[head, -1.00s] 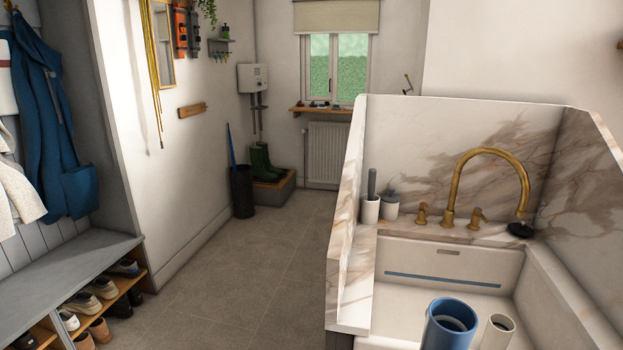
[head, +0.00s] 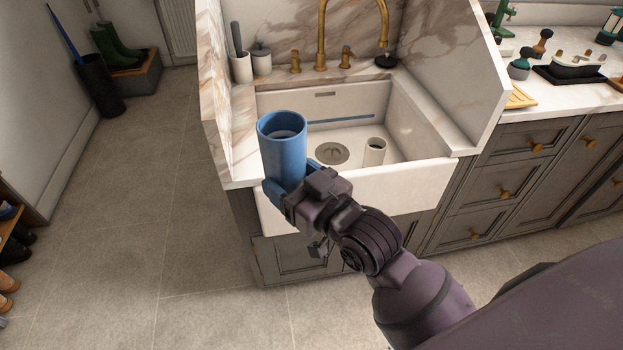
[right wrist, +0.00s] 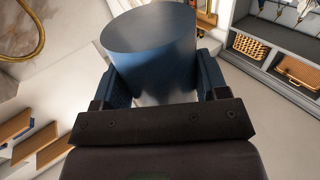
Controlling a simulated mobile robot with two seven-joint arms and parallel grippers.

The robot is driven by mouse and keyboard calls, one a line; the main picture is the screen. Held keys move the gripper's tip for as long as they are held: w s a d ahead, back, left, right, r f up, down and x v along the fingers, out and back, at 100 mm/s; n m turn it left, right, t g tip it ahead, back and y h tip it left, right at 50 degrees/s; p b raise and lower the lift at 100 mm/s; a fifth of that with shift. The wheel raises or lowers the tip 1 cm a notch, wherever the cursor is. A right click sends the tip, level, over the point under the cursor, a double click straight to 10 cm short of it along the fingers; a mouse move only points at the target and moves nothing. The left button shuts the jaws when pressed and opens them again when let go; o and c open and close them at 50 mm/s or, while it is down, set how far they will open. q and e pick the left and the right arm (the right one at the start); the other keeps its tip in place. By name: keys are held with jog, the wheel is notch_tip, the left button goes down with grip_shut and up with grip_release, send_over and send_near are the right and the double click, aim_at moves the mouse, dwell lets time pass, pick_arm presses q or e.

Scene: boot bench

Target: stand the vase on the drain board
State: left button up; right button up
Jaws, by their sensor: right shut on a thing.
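A blue, open-topped cylinder, which I take for the vase (head: 283,150), is upright in my right gripper (head: 293,183), in front of the sink's left part. The gripper is shut around its lower part. In the right wrist view the vase (right wrist: 150,45) stands between the two blue fingers (right wrist: 164,85). A small wooden board (head: 520,97), perhaps the drain board, lies on the counter right of the sink, partly hidden by the marble side panel. My left gripper is not in view.
The white sink (head: 400,185) holds a cream cup (head: 374,151) near its drain. A brass tap (head: 322,35) and marble side panels (head: 460,70) rise around it. Bottles and a dark tray (head: 570,75) crowd the right counter.

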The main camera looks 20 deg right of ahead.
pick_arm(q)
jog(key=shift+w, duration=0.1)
pick_arm(e)
jog(key=s+a+r+n+g+y, duration=0.1)
jog(key=a+r+n+g+y, duration=0.2)
jog(key=a+r+n+y, duration=0.1)
jog(key=a+r+y, duration=0.1)
jog(key=a+r, duration=0.1)
jog(key=a, duration=0.1)
jog(key=shift+a, duration=0.15)
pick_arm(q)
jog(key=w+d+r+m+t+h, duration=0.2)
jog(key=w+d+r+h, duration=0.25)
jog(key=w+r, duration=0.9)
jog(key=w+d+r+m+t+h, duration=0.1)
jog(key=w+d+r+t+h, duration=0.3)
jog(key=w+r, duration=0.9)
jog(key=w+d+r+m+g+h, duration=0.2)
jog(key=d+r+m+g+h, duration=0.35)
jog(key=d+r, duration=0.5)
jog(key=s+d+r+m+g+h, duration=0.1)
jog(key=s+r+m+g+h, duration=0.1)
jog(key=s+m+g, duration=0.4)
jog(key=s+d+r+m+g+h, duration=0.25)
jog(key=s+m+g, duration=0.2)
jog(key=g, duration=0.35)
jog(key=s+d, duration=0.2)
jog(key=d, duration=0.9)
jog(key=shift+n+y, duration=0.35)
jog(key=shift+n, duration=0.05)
